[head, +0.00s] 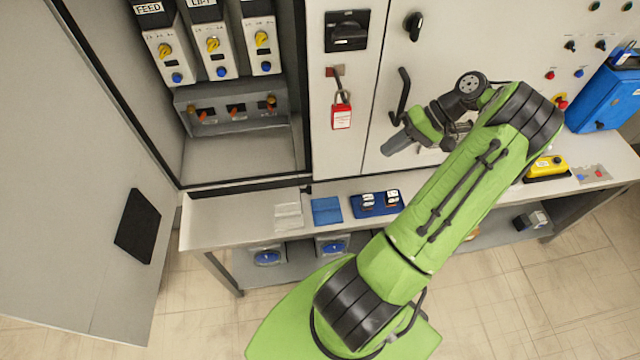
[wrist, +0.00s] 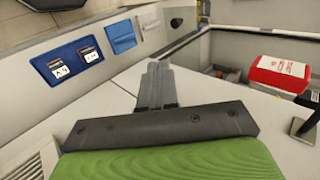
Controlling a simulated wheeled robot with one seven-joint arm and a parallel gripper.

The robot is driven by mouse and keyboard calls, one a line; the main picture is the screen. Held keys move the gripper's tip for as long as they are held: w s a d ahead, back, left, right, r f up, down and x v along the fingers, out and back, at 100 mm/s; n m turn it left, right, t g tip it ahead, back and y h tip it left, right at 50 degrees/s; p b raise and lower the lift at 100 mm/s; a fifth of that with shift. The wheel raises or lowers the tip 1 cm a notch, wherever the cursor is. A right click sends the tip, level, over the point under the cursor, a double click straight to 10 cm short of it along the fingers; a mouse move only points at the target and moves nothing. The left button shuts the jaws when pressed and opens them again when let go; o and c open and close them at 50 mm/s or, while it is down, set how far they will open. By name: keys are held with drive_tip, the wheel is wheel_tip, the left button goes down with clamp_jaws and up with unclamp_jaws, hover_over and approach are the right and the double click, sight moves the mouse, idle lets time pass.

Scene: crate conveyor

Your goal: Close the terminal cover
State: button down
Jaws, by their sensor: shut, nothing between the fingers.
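Low in the open cabinet (head: 240,168), in the head view, a grey terminal box (head: 215,93) shows a dark opening with several small orange and red parts. A grey panel (head: 240,123) slants out below that opening; it looks like the cover hanging open, but I cannot tell for sure. My gripper (head: 390,148) is shut and empty, to the right of the box and apart from it, in front of the pale cabinet panel. In the wrist view its fingertips (wrist: 158,66) are together with nothing between them. The terminal cover is not clearly visible there.
The large cabinet door (head: 80,190) stands open at left.

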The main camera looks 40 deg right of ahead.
drive_tip(key=w+a+r+b+x, duration=0.1)
drive_tip(key=b+x, duration=0.3)
drive_tip(key=x, duration=1.6)
drive_tip(key=shift+w+a+r, duration=0.2)
drive_tip(key=shift+r, duration=0.25)
drive_tip(key=shift+a, duration=0.1)
